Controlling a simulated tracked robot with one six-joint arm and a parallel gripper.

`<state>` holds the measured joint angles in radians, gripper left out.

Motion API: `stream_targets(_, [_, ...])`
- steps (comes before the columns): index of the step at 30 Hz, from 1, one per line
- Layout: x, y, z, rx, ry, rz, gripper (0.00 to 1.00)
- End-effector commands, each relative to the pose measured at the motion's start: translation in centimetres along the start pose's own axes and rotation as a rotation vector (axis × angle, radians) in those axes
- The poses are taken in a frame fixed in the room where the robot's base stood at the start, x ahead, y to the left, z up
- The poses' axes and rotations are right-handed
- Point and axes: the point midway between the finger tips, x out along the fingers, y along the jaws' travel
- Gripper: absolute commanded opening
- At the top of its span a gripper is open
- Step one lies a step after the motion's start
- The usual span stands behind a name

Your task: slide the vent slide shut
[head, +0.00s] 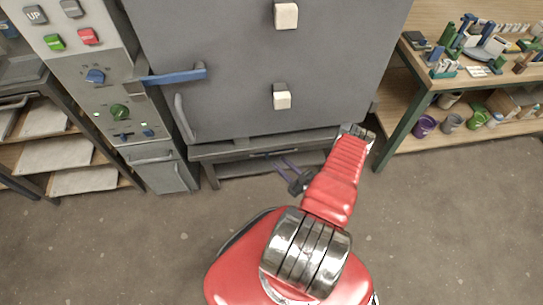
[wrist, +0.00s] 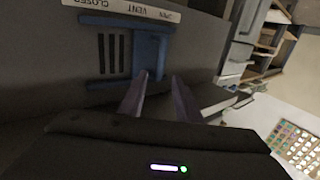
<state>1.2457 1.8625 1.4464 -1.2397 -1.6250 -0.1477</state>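The blue vent slide (wrist: 150,48) sits in its blue-edged track on a dark panel in the wrist view. It is at the right end of the track, the side of the upside-down label (wrist: 130,10) that reads OPEN. The dark vent slots (wrist: 107,55) lie uncovered to its left, on the CLOSED side. My gripper (wrist: 160,77) is open, its two fingers apart at the lower part of the slide. I cannot tell whether they touch it. In the head view my gripper (head: 285,163) is low, in front of the base under the grey kiln; the slide is not clear there.
The grey kiln (head: 225,75) stands above, with a blue-handled latch (head: 175,77) at its left. A control panel (head: 110,95) is farther left. A shelf table (head: 455,90) with tools and buckets stands at the right. The floor (head: 130,240) at the left front is clear.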

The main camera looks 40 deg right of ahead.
Motion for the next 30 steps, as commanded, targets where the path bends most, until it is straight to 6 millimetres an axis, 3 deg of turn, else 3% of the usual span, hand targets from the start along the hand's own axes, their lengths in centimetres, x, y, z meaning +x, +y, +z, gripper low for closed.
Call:
stream_targets(16, [6.1,0.0,0.0,-0.001,0.0,-0.001,0.31])
stream_targets(30, [6.9,0.0,0.0,0.0,0.001,0.001,0.3])
